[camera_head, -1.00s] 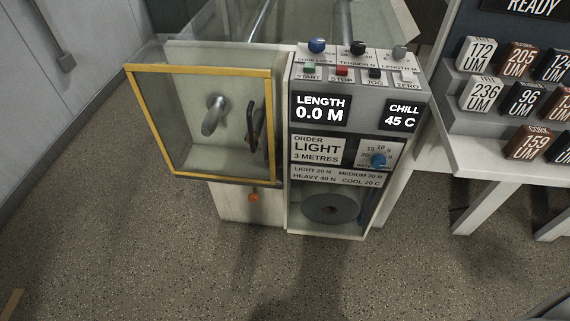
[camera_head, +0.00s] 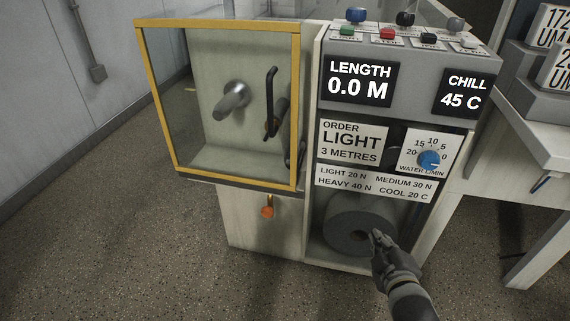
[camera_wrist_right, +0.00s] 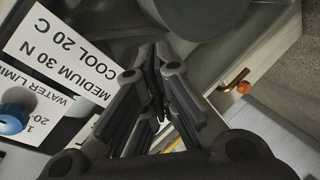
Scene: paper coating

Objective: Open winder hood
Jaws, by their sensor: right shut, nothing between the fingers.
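The winder hood (camera_head: 217,24) is a clear box with a yellow frame on the left of the machine, and it appears closed. A grey spindle (camera_head: 232,99) shows through its clear front. A black upright handle (camera_head: 270,103) shows near its right side. My right gripper (camera_head: 378,240) is shut and empty, low and to the right of the hood, in front of the machine's lower opening. In the right wrist view the gripper's fingers (camera_wrist_right: 157,65) are together with nothing held. My left gripper is not in view.
A grey roll (camera_head: 345,215) sits in the lower opening behind my right gripper. An orange knob (camera_head: 267,212) hangs below the hood. The control panel (camera_head: 400,60) has several buttons and a blue water dial (camera_head: 429,160). A table with labelled blocks stands right. The floor at left is clear.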

